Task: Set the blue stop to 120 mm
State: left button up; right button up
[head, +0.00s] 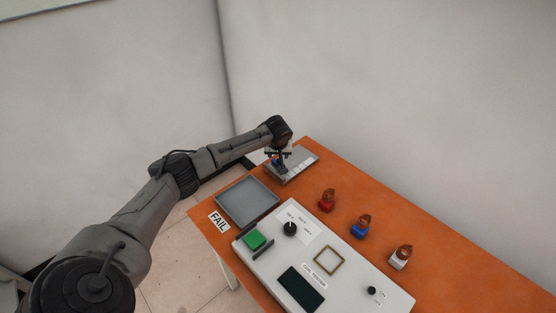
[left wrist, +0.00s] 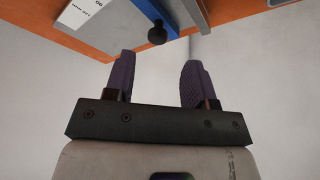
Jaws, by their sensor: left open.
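The blue stop (head: 276,163) shows as a small blue patch on the grey fixture (head: 306,160) at the table's far end, partly hidden by my left gripper (head: 282,157). In the left wrist view the blue stop (left wrist: 141,14) is a blue bar with a black round knob (left wrist: 157,34). My left gripper (left wrist: 159,70) has its two purple fingers apart with nothing between them. The knob lies just beyond the fingertips, roughly in line with the gap, and looks apart from them. The stop's millimetre reading cannot be made out. My right gripper is not in view.
A grey tray (head: 248,201) lies nearer, beside the FAIL label (head: 218,222). A white coil tester panel (head: 262,262) fills the near side. Red (head: 327,206), blue (head: 360,231) and white (head: 400,262) bases with copper coils stand along the orange table. A wall stands behind.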

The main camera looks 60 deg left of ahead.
pick_arm(q)
jog(key=x, duration=0.1)
jog(key=b+x, duration=0.1)
jog(key=x, duration=0.1)
jog(key=shift+w+d+f, duration=0.1)
jog(key=shift+d+f, duration=0.2)
jog(key=shift+d, duration=0.05)
jog(key=shift+a+f, duration=0.35)
jog(key=shift+f, duration=0.05)
jog(key=shift+c, duration=0.4)
grip_shut()
